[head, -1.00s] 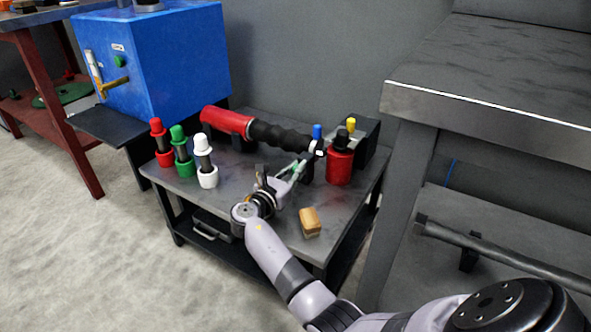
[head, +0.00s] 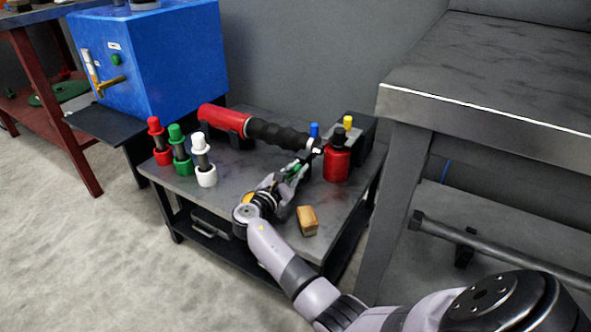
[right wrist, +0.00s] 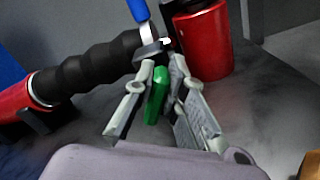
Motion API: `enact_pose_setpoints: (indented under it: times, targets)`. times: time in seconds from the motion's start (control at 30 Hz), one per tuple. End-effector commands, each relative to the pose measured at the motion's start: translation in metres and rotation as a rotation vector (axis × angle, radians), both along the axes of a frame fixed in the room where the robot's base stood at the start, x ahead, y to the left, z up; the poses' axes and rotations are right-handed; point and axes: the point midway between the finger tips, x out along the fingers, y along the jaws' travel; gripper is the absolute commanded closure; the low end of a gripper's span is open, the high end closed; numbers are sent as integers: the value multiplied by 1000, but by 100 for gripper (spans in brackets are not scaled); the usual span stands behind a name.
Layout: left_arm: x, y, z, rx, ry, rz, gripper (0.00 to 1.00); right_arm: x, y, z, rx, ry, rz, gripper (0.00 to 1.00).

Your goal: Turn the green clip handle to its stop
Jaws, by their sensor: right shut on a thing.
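The green clip handle (right wrist: 157,94) shows between the two grey fingers of my right gripper (right wrist: 161,76) in the right wrist view. In the head view, the right gripper (head: 293,172) is shut on the green handle and largely hides it. The handle lies just beneath a silver fitting (right wrist: 152,49) at the end of a black ribbed grip (right wrist: 95,65). How the handle joins the fitting is hard to make out. The ribbed grip belongs to a long red and black tool (head: 226,119) lying across the low grey table. My left gripper is not in view.
A red cylinder (head: 336,164) stands close to the right of the gripper. A wooden block (head: 307,221) lies near the table's (head: 240,205) front. Red, green and white capped posts (head: 204,176) stand left. A blue box (head: 155,60) is behind left; a tall bench (head: 480,95) is right.

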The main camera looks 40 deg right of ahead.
Motion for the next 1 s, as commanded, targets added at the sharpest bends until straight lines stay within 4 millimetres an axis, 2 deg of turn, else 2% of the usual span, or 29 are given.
enact_pose_setpoints:
  times: [0.47, 0.5, 0.7, 0.8, 1.0]
  targets:
    - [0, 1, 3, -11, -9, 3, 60, 0, -1, 0, 6, -17, -1, 100]
    - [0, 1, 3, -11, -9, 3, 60, 0, -1, 0, 6, -16, -1, 87]
    - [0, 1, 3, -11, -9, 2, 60, 0, -1, 0, 6, -16, -1, 73]
    - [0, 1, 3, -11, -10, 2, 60, 0, 0, 0, 7, -16, 0, 68]
    - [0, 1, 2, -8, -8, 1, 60, 0, 0, 0, 7, -16, 0, 68]
